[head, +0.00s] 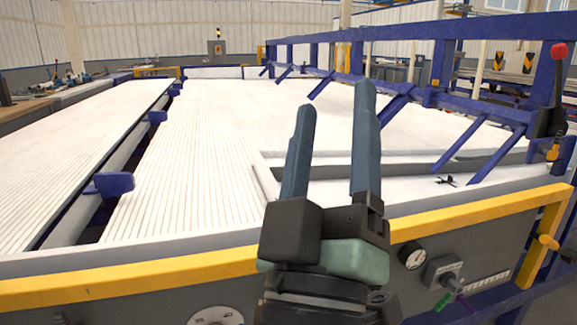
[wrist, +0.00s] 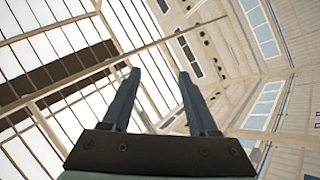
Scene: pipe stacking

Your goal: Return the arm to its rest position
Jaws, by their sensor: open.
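My gripper (head: 334,112) stands upright in the middle of the head view, its two dark blue-grey fingers apart and nothing between them. In front of me, seen past the fingers, is the white ribbed bed (head: 215,150) of the machine. In the wrist view my gripper (wrist: 159,75) points up, with its fingers apart and only the hall's roof (wrist: 60,70) and wall behind them. No pipe is held.
A blue frame (head: 440,100) with slanted arms stands at the right. A red-knobbed lever (head: 559,52) is at the far right.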

